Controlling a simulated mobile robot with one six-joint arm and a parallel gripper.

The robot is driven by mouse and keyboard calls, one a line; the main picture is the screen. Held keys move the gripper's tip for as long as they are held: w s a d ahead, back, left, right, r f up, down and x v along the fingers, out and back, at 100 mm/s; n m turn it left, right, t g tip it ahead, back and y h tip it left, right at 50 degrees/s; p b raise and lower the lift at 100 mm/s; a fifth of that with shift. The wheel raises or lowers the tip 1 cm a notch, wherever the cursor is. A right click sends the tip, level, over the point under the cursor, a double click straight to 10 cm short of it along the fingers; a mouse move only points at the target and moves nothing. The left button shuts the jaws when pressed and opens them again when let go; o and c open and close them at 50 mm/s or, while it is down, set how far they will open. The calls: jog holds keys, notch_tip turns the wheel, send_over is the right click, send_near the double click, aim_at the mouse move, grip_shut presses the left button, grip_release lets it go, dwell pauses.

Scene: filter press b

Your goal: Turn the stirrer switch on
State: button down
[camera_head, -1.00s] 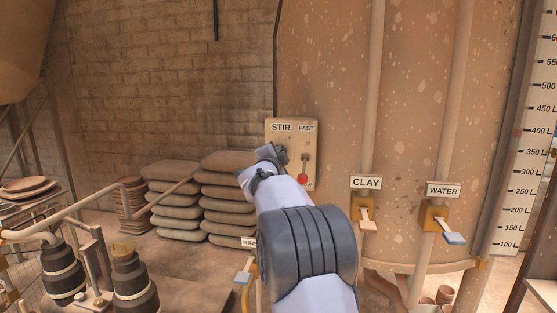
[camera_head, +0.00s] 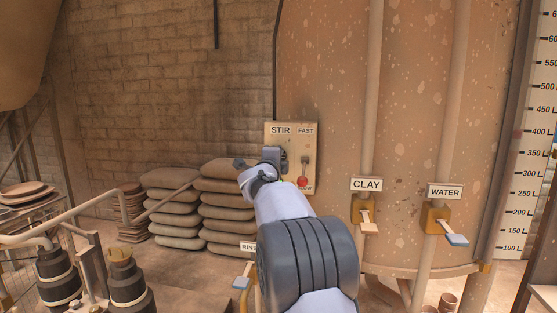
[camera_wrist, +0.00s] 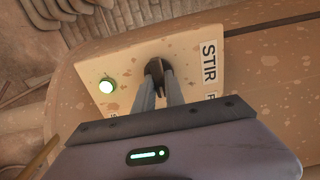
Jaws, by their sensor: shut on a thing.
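The tan control box (camera_head: 284,128) with STIR and FAST labels is on the big spotted tank. In the wrist view the box (camera_wrist: 130,62) fills the middle, with the STIR label at its right. My gripper (camera_wrist: 157,72) has its fingers closed around the dark stirrer switch (camera_wrist: 155,66), which they mostly hide. In the head view my gripper (camera_head: 271,155) is against the box's left part and hides the switch and lamp. The red-knobbed FAST lever (camera_head: 303,181) is just to its right, knob down.
The CLAY valve handle (camera_head: 367,217) and WATER valve handle (camera_head: 445,227) stick out from the tank at the right. Stacked sacks (camera_head: 225,205) are behind my arm at the left. A pipe rail (camera_head: 75,208) stands at the left front.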

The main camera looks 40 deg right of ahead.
jog(key=c, duration=1.4)
grip_release()
jog(key=v, duration=1.7)
jog(key=shift+a+b, duration=0.25)
jog(key=shift+b, duration=0.15)
jog(key=shift+s, duration=0.1)
